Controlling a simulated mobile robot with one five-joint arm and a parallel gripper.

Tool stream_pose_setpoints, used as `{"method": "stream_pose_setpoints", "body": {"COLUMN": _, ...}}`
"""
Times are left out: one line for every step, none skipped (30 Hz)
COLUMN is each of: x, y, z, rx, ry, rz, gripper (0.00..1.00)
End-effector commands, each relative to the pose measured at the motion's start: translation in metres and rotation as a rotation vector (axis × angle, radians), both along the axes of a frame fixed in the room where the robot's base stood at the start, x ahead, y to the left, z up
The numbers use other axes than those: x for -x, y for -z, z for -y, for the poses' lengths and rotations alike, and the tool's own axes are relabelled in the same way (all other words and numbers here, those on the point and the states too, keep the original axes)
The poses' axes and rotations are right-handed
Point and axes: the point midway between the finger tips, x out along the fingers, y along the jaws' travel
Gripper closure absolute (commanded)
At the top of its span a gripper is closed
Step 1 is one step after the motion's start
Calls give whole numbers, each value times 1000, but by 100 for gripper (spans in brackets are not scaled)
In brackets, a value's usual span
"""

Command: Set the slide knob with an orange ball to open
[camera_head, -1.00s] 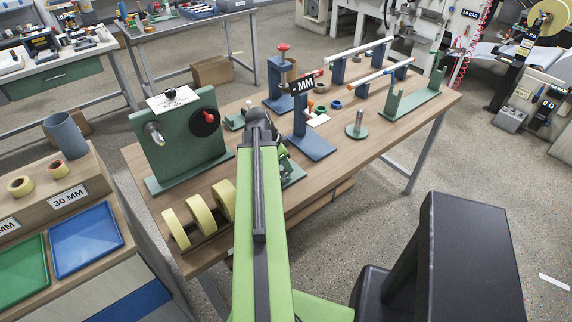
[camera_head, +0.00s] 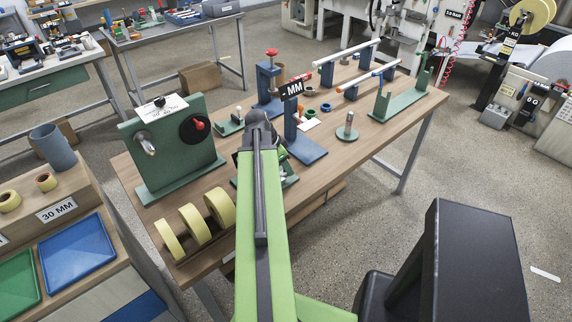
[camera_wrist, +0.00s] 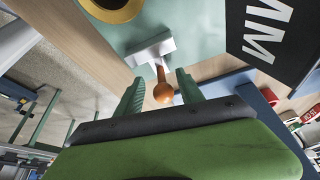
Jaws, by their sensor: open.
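The orange ball (camera_wrist: 163,93) of the slide knob shows in the wrist view, on a short orange stem. The stem runs up to a pale grey-white slide block (camera_wrist: 151,51) on a light green surface (camera_wrist: 200,38). My gripper (camera_wrist: 158,86) is open, one green finger on each side of the ball. The ball sits between the fingertips; whether either finger touches it I cannot tell. In the head view my arm hides the knob, and the fingers are not clearly visible.
A dark "MM" sign (camera_wrist: 268,30) hangs close at the right of the wrist view. In the head view, the sign's blue stand (camera_head: 304,147) is just right of my arm. A green panel with a red-knobbed dial (camera_head: 165,158) and yellow rolls (camera_head: 194,222) are to the left.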

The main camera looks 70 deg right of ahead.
Motion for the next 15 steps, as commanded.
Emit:
{"method": "stream_pose_setpoints", "body": {"x": -1, "y": -11, "z": -2, "rx": 0, "ry": -1, "rz": 0, "gripper": 55}}
{"method": "stream_pose_setpoints", "body": {"x": -2, "y": -17, "z": -3, "rx": 0, "ry": -1, "rz": 0, "gripper": 55}}
{"method": "stream_pose_setpoints", "body": {"x": -4, "y": -25, "z": -6, "rx": 0, "ry": -1, "rz": 0, "gripper": 55}}
{"method": "stream_pose_setpoints", "body": {"x": -6, "y": -32, "z": -8, "rx": 0, "ry": -1, "rz": 0, "gripper": 55}}
{"method": "stream_pose_setpoints", "body": {"x": -7, "y": -40, "z": -10, "rx": 0, "ry": -1, "rz": 0, "gripper": 55}}
{"method": "stream_pose_setpoints", "body": {"x": -9, "y": -50, "z": -12, "rx": 0, "ry": -2, "rz": 0, "gripper": 55}}
{"method": "stream_pose_setpoints", "body": {"x": -11, "y": -57, "z": -14, "rx": 0, "ry": -2, "rz": 0, "gripper": 55}}
{"method": "stream_pose_setpoints", "body": {"x": -13, "y": -64, "z": -17, "rx": 1, "ry": -3, "rz": -1, "gripper": 55}}
{"method": "stream_pose_setpoints", "body": {"x": -15, "y": -73, "z": -20, "rx": 1, "ry": -3, "rz": -1, "gripper": 55}}
{"method": "stream_pose_setpoints", "body": {"x": -17, "y": -80, "z": -22, "rx": 1, "ry": -2, "rz": -1, "gripper": 55}}
{"method": "stream_pose_setpoints", "body": {"x": -19, "y": -86, "z": -24, "rx": 1, "ry": -2, "rz": -1, "gripper": 55}}
{"method": "stream_pose_setpoints", "body": {"x": -21, "y": -95, "z": -27, "rx": 1, "ry": -2, "rz": -1, "gripper": 55}}
{"method": "stream_pose_setpoints", "body": {"x": -23, "y": -102, "z": -29, "rx": 1, "ry": -3, "rz": -1, "gripper": 55}}
{"method": "stream_pose_setpoints", "body": {"x": -24, "y": -109, "z": -31, "rx": 0, "ry": -3, "rz": -2, "gripper": 55}}
{"method": "stream_pose_setpoints", "body": {"x": -26, "y": -117, "z": -34, "rx": 0, "ry": -3, "rz": -2, "gripper": 55}}
